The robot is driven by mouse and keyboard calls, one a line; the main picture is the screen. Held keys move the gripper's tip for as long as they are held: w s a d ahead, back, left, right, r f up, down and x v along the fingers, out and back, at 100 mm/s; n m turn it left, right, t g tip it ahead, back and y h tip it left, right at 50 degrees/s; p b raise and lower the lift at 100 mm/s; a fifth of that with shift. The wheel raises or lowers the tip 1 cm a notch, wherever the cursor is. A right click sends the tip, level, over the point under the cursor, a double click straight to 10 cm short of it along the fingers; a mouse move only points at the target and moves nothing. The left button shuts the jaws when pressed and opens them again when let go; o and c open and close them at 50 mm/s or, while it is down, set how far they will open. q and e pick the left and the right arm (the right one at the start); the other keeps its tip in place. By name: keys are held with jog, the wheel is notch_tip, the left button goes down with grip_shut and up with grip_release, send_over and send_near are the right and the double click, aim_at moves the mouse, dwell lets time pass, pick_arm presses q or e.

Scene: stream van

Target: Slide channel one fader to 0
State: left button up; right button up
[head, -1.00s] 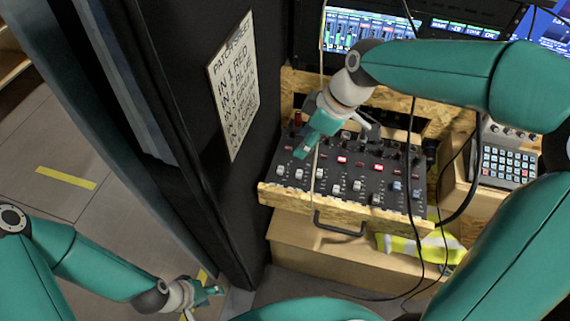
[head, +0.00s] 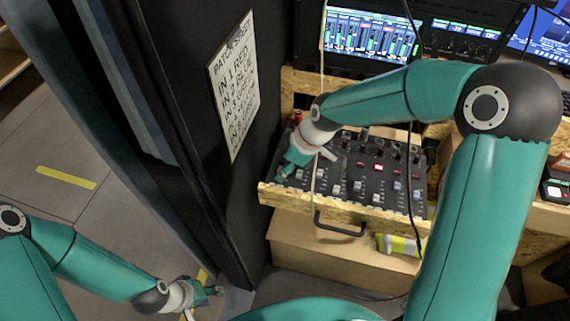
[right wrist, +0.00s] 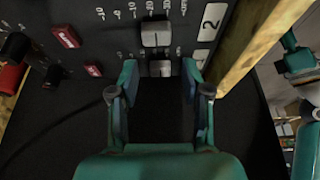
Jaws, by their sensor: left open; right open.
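The mixer (head: 345,168) is a black panel with rows of knobs, red buttons and pale fader caps. My right gripper (head: 288,173) is over its left end, near the front edge. In the right wrist view, the channel one fader cap (right wrist: 160,68) is grey and sits between the tips of my open right gripper (right wrist: 158,78). I cannot tell whether either finger touches it. A second fader cap (right wrist: 155,34) lies just beyond, in line with a white label "2" (right wrist: 212,20). Channel one's label is hidden. My left gripper (head: 214,291) is open and empty, low at left.
A wooden ledge (head: 345,208) runs along the mixer's front. A dark wall panel with a paper sign (head: 233,85) stands close on the left. A screen (head: 370,33) is behind. Cables hang across the mixer.

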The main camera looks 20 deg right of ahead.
grip_shut()
jog(key=shift+w+d, duration=0.1)
jog(key=shift+w+d+f+b, duration=0.1)
jog(key=shift+w+d+b, duration=0.15)
jog(key=shift+w+d, duration=0.25)
jog(key=shift+w+d+b, duration=0.2)
jog(key=shift+w+d, duration=0.1)
jog(key=shift+w, duration=0.4)
jog(key=shift+s+a, duration=0.1)
jog(key=shift+s, duration=0.05)
pick_arm(q)
jog(key=shift+w+f, duration=0.45)
jog(key=shift+w, duration=0.15)
pick_arm(e)
grip_release()
jog(key=shift+r, duration=0.2)
jog(key=v, duration=1.1)
jog(key=shift+r, duration=0.35)
